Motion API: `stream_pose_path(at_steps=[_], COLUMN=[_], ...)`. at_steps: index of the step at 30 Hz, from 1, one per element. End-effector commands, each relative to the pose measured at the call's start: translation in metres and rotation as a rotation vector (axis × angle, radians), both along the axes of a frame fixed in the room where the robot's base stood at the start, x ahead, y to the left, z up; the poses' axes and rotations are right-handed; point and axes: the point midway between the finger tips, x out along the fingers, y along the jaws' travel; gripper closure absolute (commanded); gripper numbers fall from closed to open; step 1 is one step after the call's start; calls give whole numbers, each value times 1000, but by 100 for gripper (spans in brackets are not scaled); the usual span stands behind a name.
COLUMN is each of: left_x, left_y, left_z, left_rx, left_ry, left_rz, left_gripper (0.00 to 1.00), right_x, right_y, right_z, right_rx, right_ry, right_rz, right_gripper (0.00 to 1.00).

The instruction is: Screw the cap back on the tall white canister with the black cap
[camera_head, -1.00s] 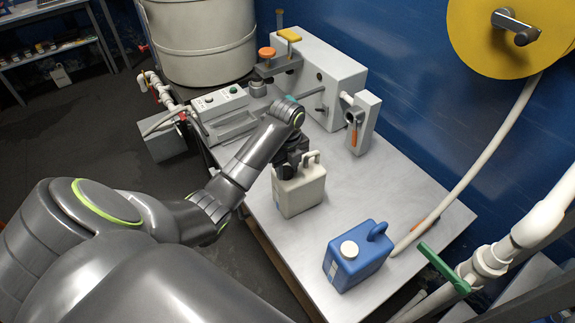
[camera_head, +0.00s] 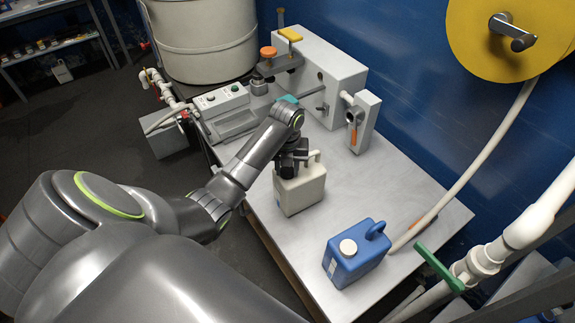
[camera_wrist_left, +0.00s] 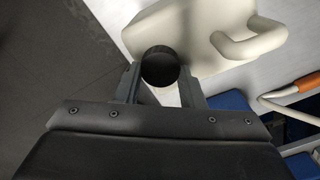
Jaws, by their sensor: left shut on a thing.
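The tall white canister (camera_head: 301,193) stands upright on the grey table, with its handle to the right of its top. My left gripper (camera_head: 289,166) is directly over the canister's top, pointing down. In the left wrist view, the black cap (camera_wrist_left: 160,67) sits between the two fingers of my left gripper (camera_wrist_left: 160,85), which is shut on it. The canister (camera_wrist_left: 190,30) shows just beyond the cap. The cap is at the mouth of the canister, but the thread is hidden, so I cannot tell how far it is seated. My right gripper is not in view.
A blue canister with a white cap (camera_head: 356,252) stands at the table's front right. A grey machine (camera_head: 325,75) with a lever and a button box (camera_head: 221,102) is at the back. A hose and pipe with a green valve handle (camera_head: 440,267) are at the right. The table (camera_head: 345,195) between is clear.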

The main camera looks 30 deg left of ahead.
Motion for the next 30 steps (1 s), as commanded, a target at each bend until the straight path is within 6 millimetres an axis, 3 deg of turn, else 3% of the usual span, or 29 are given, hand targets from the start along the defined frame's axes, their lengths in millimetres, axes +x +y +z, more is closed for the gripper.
stream_pose_path(at_steps=[4,12,13,18,30], left_x=[0,0,0,0,0], left_y=[0,0,0,0,1], left_z=[0,-1,0,0,6], left_rx=[0,0,0,0,0], left_ry=[0,0,0,0,0], left_rz=[-109,-134,-133,-132,-131], left_gripper=[96,96,63,41,39], right_x=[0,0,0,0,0], right_y=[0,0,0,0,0], right_z=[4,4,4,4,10], right_rx=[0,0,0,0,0], right_ry=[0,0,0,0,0], right_rz=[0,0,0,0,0], right_gripper=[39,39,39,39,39])
